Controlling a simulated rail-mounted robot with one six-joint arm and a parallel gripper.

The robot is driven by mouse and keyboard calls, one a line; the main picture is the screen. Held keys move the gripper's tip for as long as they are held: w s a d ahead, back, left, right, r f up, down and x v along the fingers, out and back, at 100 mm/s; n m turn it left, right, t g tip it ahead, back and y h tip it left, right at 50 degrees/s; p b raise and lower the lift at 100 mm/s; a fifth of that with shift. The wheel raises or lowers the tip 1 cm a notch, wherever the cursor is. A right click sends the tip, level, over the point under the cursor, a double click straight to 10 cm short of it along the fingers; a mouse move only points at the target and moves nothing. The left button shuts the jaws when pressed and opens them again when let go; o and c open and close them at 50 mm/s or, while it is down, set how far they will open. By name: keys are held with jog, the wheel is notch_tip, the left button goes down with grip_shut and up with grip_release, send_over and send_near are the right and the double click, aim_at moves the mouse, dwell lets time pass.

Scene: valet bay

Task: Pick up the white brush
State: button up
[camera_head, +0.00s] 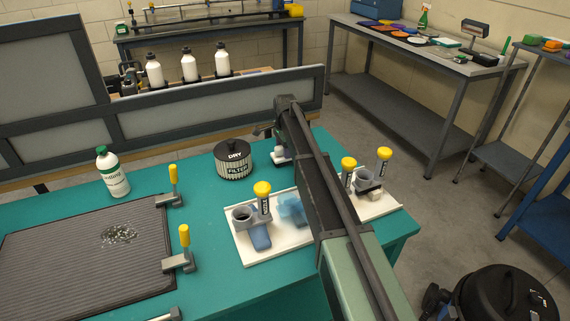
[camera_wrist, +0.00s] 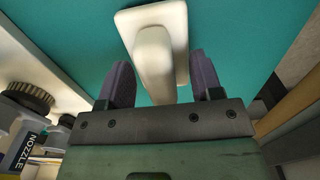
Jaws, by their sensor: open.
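The white brush (camera_wrist: 175,18) lies on the teal bench top in the wrist view, a pale block with a raised rounded handle. In the head view only a small part of the brush (camera_head: 279,157) shows under the end of my arm, right of the dry filter canister. My gripper (camera_wrist: 160,62) is open, with one dark finger on each side of the brush's handle. No clear contact between fingers and handle shows. In the head view my arm hides most of the gripper (camera_head: 268,133).
The dry filter canister (camera_head: 233,160) stands close on the left. A white tray (camera_head: 245,248) with yellow-capped nozzles and cups lies in front, partly behind my arm. A grey panel (camera_head: 220,108) stands behind. A white bottle (camera_head: 112,172) and dark ribbed mat (camera_head: 80,260) are further left.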

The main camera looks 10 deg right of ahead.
jog(key=shift+r, duration=0.15)
jog(key=c, duration=1.1)
jog(key=shift+o, duration=0.2)
jog(key=shift+r+p, duration=0.1)
jog(key=shift+p, duration=0.2)
notch_tip(320, 180, up, 20)
jog(key=p, duration=1.9)
jog(key=shift+p, duration=0.4)
